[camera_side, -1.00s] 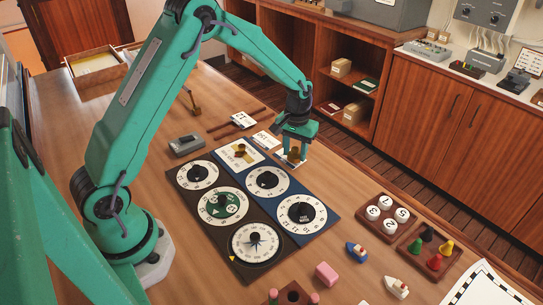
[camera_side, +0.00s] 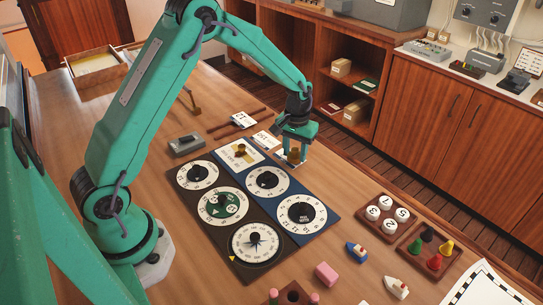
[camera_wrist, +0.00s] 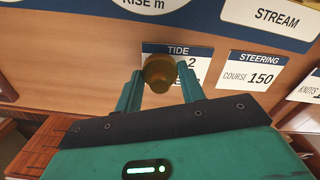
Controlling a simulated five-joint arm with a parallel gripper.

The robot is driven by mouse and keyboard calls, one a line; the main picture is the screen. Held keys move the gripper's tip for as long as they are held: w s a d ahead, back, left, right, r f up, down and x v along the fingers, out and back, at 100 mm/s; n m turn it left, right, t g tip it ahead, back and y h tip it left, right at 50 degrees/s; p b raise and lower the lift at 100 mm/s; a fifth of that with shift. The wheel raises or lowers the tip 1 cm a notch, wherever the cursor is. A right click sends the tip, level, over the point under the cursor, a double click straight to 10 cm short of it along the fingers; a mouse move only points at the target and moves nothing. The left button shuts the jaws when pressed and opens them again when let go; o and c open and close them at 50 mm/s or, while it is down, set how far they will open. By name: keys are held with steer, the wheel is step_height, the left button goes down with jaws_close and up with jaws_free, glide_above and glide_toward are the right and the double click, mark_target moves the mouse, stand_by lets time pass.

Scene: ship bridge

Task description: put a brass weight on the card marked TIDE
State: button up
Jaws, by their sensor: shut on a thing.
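My gripper (camera_wrist: 161,78) is shut on a brass weight (camera_wrist: 160,70) in the wrist view. The weight overlaps the white card marked TIDE (camera_wrist: 193,53), which has a blue header and partly hidden text. In the side view, my gripper (camera_side: 294,156) points down near the far edge of the dial board, with the weight (camera_side: 293,157) low between its fingers. The weight is over the card or on it; I cannot tell whether they touch.
The STEERING card (camera_wrist: 252,70) lies beside the TIDE card; a KNOTS card (camera_wrist: 306,88) is farther right. The dial board (camera_side: 272,205) carries several dials and a second brass weight (camera_side: 240,150). A grey device (camera_side: 186,145) stands left. Game pieces and trays (camera_side: 386,213) occupy the right.

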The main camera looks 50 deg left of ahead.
steer(key=shift+f, duration=0.25)
stand_by(0.5)
steer(key=o, duration=1.2)
step_height(320, 180, up, 7)
steer(key=shift+f, duration=0.1)
steer(key=shift+r, duration=0.55)
